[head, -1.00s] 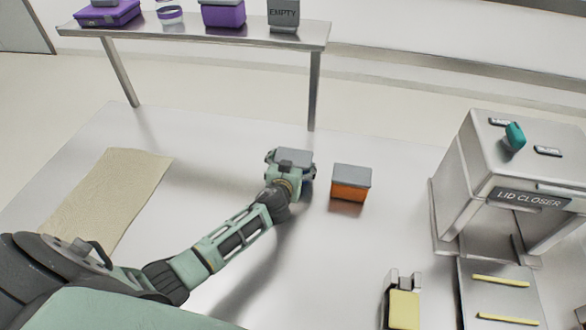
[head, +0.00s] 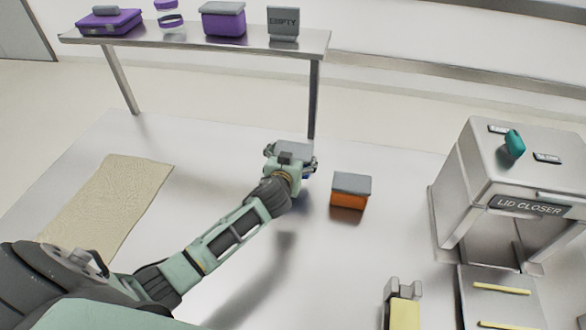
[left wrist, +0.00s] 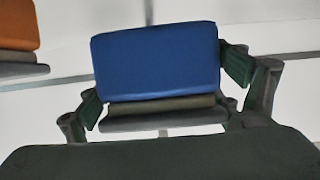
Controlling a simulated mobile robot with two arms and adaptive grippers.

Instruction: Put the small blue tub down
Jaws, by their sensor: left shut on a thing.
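The small blue tub (left wrist: 157,62) has a grey lid and sits between the fingers of my left gripper in the left wrist view. In the head view my left gripper (head: 290,160) is over the far middle part of the table. There the tub's grey lid (head: 294,148) shows past the gripper, and most of its blue body is hidden. My left gripper is shut on the tub. The tub appears to be above the table, but its underside is hidden in the head view. My right gripper is in neither view.
An orange tub with a grey lid (head: 350,191) stands just right of my left gripper. A beige mat (head: 110,205) lies at left. The lid closer (head: 525,185) stands at right, near a yellow-topped fixture (head: 403,308). A raised shelf (head: 190,42) holds purple tubs behind.

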